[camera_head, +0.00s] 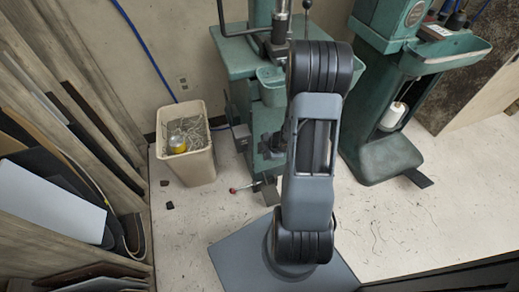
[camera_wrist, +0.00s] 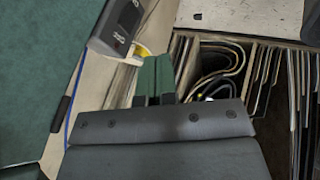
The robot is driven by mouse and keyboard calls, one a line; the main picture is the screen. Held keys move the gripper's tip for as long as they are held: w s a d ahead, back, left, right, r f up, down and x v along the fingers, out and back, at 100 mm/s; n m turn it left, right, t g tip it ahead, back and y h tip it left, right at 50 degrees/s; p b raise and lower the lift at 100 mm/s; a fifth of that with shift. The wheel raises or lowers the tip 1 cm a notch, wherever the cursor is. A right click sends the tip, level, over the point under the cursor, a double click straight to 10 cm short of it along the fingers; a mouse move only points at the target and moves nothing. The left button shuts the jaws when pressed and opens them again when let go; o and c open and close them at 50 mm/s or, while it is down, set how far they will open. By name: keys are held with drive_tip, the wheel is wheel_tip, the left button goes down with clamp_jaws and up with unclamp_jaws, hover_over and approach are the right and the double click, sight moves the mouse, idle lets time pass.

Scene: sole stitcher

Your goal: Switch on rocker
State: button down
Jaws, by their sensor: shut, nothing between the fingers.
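In the wrist view a dark grey box (camera_wrist: 118,24) with a darker inset panel and small white marks sits at the upper left. The inset may be the rocker, but I cannot tell its position. My gripper (camera_wrist: 155,60) shows as two narrow fingers side by side, shut and empty, below and to the right of the box and apart from it in the picture. In the head view the green stitching machine (camera_head: 240,55) stands behind my arm, which hides part of it. My gripper and the rocker cannot be made out there.
A beige bin (camera_head: 188,165) with scraps and a yellow item stands left of the machine. Sheets and boards (camera_head: 50,200) fill a wooden rack at the left. A second green machine (camera_head: 380,150) stands at the right. Open floor (camera_head: 190,240) lies in front.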

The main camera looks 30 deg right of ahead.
sight(245, 147)
drive_tip(key=shift+s+f, duration=0.1)
drive_tip(key=shift+f, duration=0.25)
drive_tip(key=w+a+f+b, duration=0.2)
drive_tip(key=w+f+b, duration=0.3)
drive_tip(key=w+f, duration=0.3)
drive_tip(key=shift+w+f+b, duration=0.4)
drive_tip(key=shift+w, duration=0.1)
drive_tip(key=shift+d, duration=0.1)
